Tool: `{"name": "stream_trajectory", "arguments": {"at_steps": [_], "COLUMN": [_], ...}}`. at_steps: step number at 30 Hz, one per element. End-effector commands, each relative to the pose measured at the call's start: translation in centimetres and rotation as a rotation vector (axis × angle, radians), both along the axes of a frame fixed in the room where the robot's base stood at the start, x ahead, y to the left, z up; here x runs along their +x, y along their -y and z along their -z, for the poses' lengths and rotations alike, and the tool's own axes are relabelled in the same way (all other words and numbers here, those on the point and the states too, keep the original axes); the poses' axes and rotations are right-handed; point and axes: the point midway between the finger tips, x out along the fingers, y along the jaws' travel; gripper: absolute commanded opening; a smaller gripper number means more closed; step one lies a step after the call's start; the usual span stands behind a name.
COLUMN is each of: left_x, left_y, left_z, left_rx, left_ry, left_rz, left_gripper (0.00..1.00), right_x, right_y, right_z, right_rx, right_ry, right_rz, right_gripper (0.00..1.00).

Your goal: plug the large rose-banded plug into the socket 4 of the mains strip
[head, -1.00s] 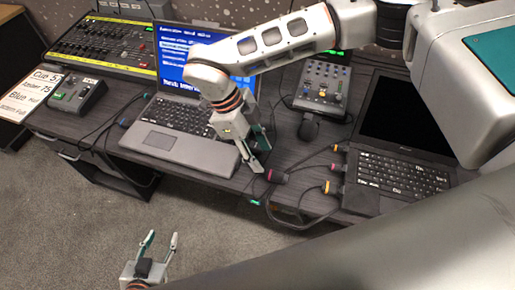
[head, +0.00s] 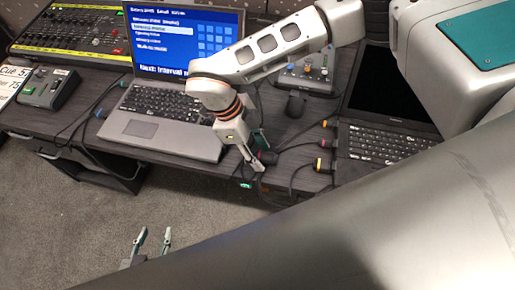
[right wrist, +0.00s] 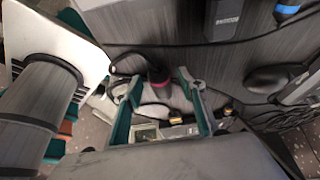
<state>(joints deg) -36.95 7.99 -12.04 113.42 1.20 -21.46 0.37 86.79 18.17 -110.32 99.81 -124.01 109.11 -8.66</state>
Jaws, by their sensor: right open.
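A dark plug with a rose band (right wrist: 157,76) shows between the fingers of my right gripper (right wrist: 158,92) in the right wrist view. In the head view the dark plug (head: 269,158) lies at the desk's front part, right at the fingertips of my right gripper (head: 259,155). The right gripper is open, its fingers apart on either side of the plug; I cannot tell whether they touch it. My left gripper (head: 153,238) is open and empty, low in front of the desk over the floor.
A grey laptop (head: 165,110) stands to the left. A small fader box (head: 306,73) stands behind. Cables loop around the gripper.

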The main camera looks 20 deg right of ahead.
Motion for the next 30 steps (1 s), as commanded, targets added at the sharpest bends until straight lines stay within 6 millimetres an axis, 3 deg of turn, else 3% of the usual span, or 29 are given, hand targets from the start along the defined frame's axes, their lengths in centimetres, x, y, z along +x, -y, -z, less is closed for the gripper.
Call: {"name": "stream_trajectory", "arguments": {"at_steps": [2,6,14,30], "left_x": [0.0,-0.1,0.0,0.9], "left_y": [0.0,-0.1,-0.1,-0.1], "left_z": [0.0,0.2,-0.1,-3.4], "left_rx": [0.0,0.001,0.001,0.001], "left_ry": [-0.001,-0.003,-0.001,0.023], "left_rz": [0.0,0.0,-0.001,0.0], "left_gripper": [0.4,0.4,0.4,0.4], "right_x": [0.0,0.0,0.0,0.0], "right_y": [0.0,0.0,0.0,0.0], "right_z": [0.0,0.0,-0.5,-4.4], "right_rx": [0.0,0.0,-0.001,-0.001], "right_ry": [0.0,0.0,0.001,0.001], "right_rz": [0.0,0.0,0.0,0.0], "right_gripper": [0.38,0.02,0.02,0.02]}}
